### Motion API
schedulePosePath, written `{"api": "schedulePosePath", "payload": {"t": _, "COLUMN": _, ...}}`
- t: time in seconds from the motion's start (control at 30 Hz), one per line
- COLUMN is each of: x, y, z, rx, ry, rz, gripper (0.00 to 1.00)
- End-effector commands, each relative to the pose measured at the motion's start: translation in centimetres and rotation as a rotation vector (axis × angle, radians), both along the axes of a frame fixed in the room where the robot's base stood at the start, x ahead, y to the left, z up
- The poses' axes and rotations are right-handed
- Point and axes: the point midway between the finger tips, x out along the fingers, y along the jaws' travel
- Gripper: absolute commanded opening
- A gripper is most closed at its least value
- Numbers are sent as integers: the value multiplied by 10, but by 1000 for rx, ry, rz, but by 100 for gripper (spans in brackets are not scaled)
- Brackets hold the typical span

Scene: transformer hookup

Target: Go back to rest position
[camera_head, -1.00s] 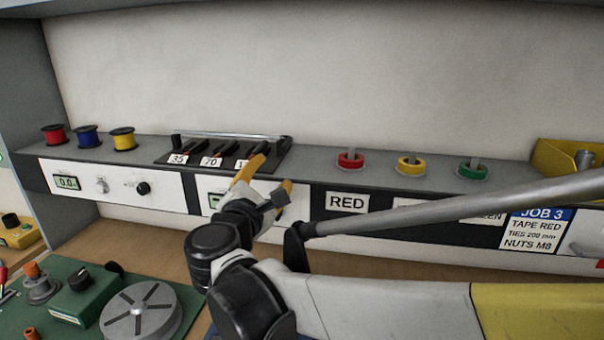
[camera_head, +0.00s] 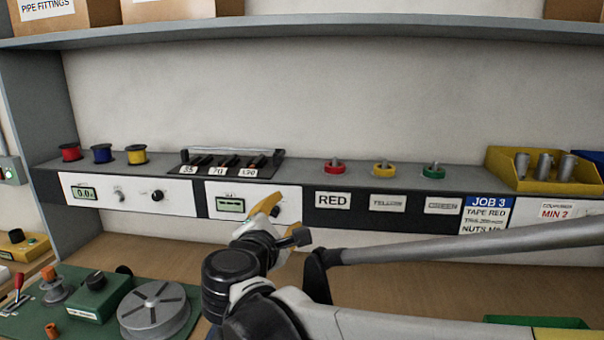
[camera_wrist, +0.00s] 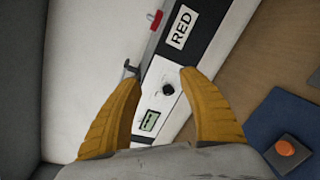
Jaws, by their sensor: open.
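My gripper (camera_head: 270,210) is open, with its yellow fingers in front of the lower panel with the small display (camera_head: 231,205). In the wrist view the two yellow fingers (camera_wrist: 160,85) stand apart with nothing between them. Beyond them are a black knob (camera_wrist: 168,89), a small display (camera_wrist: 149,121) and the RED label (camera_wrist: 180,27). My arm reaches in from the lower right in the head view. Whether the fingers touch the panel cannot be told from the head view, where the knob is partly hidden behind them.
A rack with numbered black handles (camera_head: 228,163) stands on the ledge above the gripper. Red, yellow and green tape rolls (camera_head: 383,168) sit to the right, near a yellow bin (camera_head: 500,174). A green board with a grey reel (camera_head: 154,308) lies lower left. A shelf (camera_head: 330,28) runs above.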

Motion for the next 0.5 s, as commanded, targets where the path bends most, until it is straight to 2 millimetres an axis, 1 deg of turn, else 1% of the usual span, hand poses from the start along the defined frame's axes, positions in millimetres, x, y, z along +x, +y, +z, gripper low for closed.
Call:
{"api": "schedulePosePath", "payload": {"t": 0.03, "x": -2, "y": -18, "z": -5, "rx": 48, "ry": 21, "rz": -27, "gripper": 49}}
{"api": "schedulePosePath", "payload": {"t": 0.17, "x": -12, "y": -62, "z": -20, "rx": 205, "ry": 82, "rz": -104, "gripper": 49}}
{"api": "schedulePosePath", "payload": {"t": 0.2, "x": -17, "y": -77, "z": -26, "rx": 261, "ry": 100, "rz": -133, "gripper": 49}}
{"api": "schedulePosePath", "payload": {"t": 0.27, "x": -27, "y": -101, "z": -37, "rx": 359, "ry": 131, "rz": -184, "gripper": 49}}
{"api": "schedulePosePath", "payload": {"t": 0.3, "x": -35, "y": -118, "z": -45, "rx": 434, "ry": 151, "rz": -224, "gripper": 49}}
{"api": "schedulePosePath", "payload": {"t": 0.37, "x": -52, "y": -147, "z": -59, "rx": 569, "ry": 184, "rz": -298, "gripper": 49}}
{"api": "schedulePosePath", "payload": {"t": 0.4, "x": -68, "y": -167, "z": -71, "rx": 682, "ry": 206, "rz": -360, "gripper": 49}}
{"api": "schedulePosePath", "payload": {"t": 0.47, "x": -97, "y": -196, "z": -92, "rx": 877, "ry": 234, "rz": -470, "gripper": 49}}
{"api": "schedulePosePath", "payload": {"t": 0.5, "x": -118, "y": -211, "z": -106, "rx": 1017, "ry": 248, "rz": -549, "gripper": 49}}
